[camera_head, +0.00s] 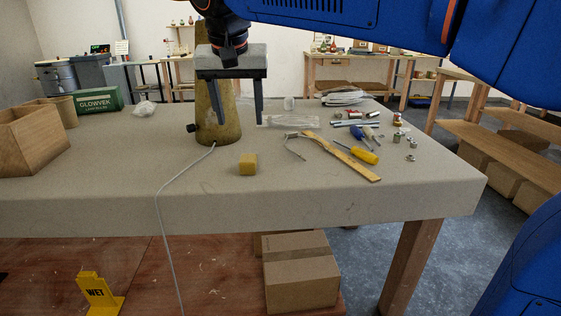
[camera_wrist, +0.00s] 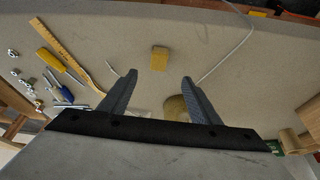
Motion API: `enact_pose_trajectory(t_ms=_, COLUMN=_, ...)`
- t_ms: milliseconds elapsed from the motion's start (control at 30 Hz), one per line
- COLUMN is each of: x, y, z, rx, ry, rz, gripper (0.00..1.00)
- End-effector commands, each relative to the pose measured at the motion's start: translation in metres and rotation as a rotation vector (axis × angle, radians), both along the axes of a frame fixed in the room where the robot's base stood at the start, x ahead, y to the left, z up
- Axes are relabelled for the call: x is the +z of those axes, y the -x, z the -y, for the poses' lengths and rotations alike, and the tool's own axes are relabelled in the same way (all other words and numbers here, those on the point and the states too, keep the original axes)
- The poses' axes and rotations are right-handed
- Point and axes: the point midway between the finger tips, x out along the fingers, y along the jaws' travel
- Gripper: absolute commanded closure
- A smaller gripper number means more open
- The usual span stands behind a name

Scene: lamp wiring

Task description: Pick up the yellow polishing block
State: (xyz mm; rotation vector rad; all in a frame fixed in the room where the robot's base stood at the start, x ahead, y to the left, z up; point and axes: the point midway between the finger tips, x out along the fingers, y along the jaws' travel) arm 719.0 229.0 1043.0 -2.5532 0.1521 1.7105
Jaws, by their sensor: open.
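The yellow polishing block (camera_head: 248,164) is a small cube on the grey cloth-covered table, close to the front edge. It also shows in the wrist view (camera_wrist: 159,59), ahead of the fingers and between their lines. My gripper (camera_head: 229,123) is open and empty, pointing down above the table, with its fingers in front of the brass-coloured lamp base. In the wrist view my gripper (camera_wrist: 157,79) has its two fingers wide apart. The block is apart from both fingers, and nothing covers it.
The lamp base (camera_head: 218,110) stands behind the block, and its white cord (camera_head: 160,200) runs over the front edge. A wooden ruler (camera_head: 345,157), a yellow screwdriver (camera_head: 362,154) and small metal parts lie right. A wooden box (camera_head: 30,142) stands left. Table around the block is clear.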

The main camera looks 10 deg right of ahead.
Motion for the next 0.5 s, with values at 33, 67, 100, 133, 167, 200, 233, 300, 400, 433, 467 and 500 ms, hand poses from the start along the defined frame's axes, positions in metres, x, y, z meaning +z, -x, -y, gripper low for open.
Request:
enact_pose_trajectory(t_ms=33, x=0.001, y=-0.001, z=-0.006, rx=-0.001, ry=0.0, rz=0.001, gripper=0.43)
enact_pose_trajectory(t_ms=67, x=0.001, y=-0.001, z=-0.007, rx=-0.003, ry=-0.001, rz=0.001, gripper=0.43)
enact_pose_trajectory(t_ms=100, x=0.0, y=-0.002, z=-0.008, rx=-0.004, ry=0.0, rz=0.002, gripper=0.43)
enact_pose_trajectory(t_ms=133, x=-0.002, y=-0.003, z=-0.008, rx=-0.004, ry=0.0, rz=0.001, gripper=0.43)
enact_pose_trajectory(t_ms=167, x=-0.005, y=-0.004, z=-0.008, rx=-0.005, ry=-0.001, rz=0.001, gripper=0.43)
enact_pose_trajectory(t_ms=200, x=-0.01, y=-0.007, z=-0.007, rx=-0.005, ry=-0.001, rz=0.002, gripper=0.43)
enact_pose_trajectory(t_ms=233, x=-0.015, y=-0.008, z=-0.007, rx=-0.005, ry=0.0, rz=0.001, gripper=0.43)
enact_pose_trajectory(t_ms=300, x=-0.026, y=-0.013, z=-0.006, rx=-0.006, ry=0.0, rz=0.001, gripper=0.43)
enact_pose_trajectory(t_ms=400, x=-0.043, y=-0.02, z=-0.005, rx=-0.005, ry=0.0, rz=0.001, gripper=0.43)
enact_pose_trajectory(t_ms=433, x=-0.048, y=-0.022, z=-0.005, rx=-0.006, ry=0.001, rz=0.0, gripper=0.43)
enact_pose_trajectory(t_ms=467, x=-0.053, y=-0.024, z=-0.004, rx=-0.006, ry=0.001, rz=0.0, gripper=0.43)
enact_pose_trajectory(t_ms=500, x=-0.059, y=-0.027, z=-0.004, rx=-0.006, ry=0.001, rz=0.0, gripper=0.43)
